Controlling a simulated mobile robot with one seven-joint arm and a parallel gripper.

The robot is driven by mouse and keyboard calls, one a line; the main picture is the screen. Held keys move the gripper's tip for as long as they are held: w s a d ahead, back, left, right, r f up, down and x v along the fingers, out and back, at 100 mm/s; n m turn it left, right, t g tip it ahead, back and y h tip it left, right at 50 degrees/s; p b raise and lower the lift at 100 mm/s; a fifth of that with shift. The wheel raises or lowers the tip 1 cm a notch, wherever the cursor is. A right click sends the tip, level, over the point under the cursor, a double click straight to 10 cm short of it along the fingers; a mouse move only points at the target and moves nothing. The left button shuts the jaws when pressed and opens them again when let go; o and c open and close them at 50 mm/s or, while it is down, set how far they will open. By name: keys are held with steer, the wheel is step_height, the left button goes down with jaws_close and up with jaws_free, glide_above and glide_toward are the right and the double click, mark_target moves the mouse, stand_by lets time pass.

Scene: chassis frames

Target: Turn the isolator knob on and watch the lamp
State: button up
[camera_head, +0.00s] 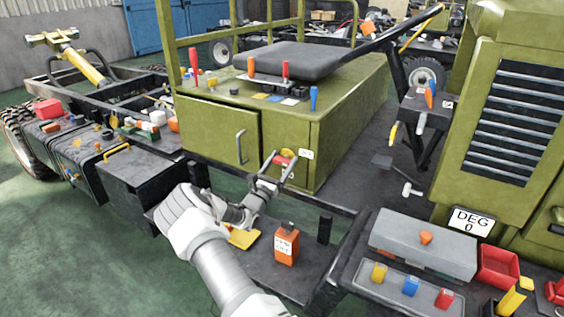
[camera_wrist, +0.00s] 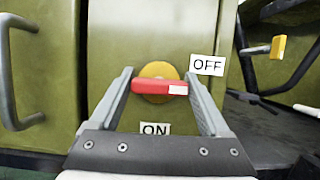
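The isolator knob (camera_wrist: 150,87) is a red bar on a yellow disc, on the green cabinet front. The bar lies level, its white-marked end pointing right. The OFF label (camera_wrist: 207,65) is at its upper right, the ON label (camera_wrist: 155,129) below it. My gripper (camera_wrist: 159,76) is open, with one finger on each side of the knob; I cannot tell whether they touch it. In the head view my gripper (camera_head: 280,164) reaches the cabinet's right front, where the knob (camera_head: 285,153) shows small. An orange dome (camera_head: 426,237) on a grey box may be the lamp; I cannot tell.
The cabinet (camera_head: 345,125) has a door handle (camera_head: 241,147) left of the knob. An orange labelled box (camera_head: 286,247) stands on the dark ledge below my gripper. A lever with a yellow grip (camera_head: 394,132) and a DEG 0 sign (camera_head: 471,221) are to the right.

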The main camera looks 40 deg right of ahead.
steer(key=c, duration=0.8)
steer(key=shift+c, duration=0.2)
steer(key=shift+f+m+b, duration=0.1)
steer(key=shift+m+b, duration=0.25)
steer(key=shift+m, duration=0.15)
steer(key=m+g+b, duration=0.1)
steer(key=m, duration=0.1)
steer(key=m+g+b, duration=0.1)
steer(key=m, duration=0.1)
steer(key=shift+f+g+h, duration=0.1)
steer(key=shift+g+h, duration=0.2)
steer(key=m+g+b, duration=0.1)
steer(key=m+b, duration=0.1)
steer(key=m, duration=0.2)
steer(key=m+g+b, duration=0.1)
steer(key=m+g, duration=0.1)
steer(key=m, duration=0.1)
steer(key=shift+m+g+b, duration=0.3)
steer(key=shift+m+b, duration=0.1)
steer(key=m+g+y+b, duration=0.1)
steer(key=m, duration=0.2)
steer(key=m+y+b, duration=0.1)
steer(key=m+b, duration=0.1)
steer(key=m, duration=0.1)
steer(key=shift+g, duration=0.4)
steer(key=shift+m+y+b, duration=0.7)
steer(key=shift+m+b, duration=0.65)
steer(key=shift+m, duration=0.35)
steer(key=o, duration=1.2)
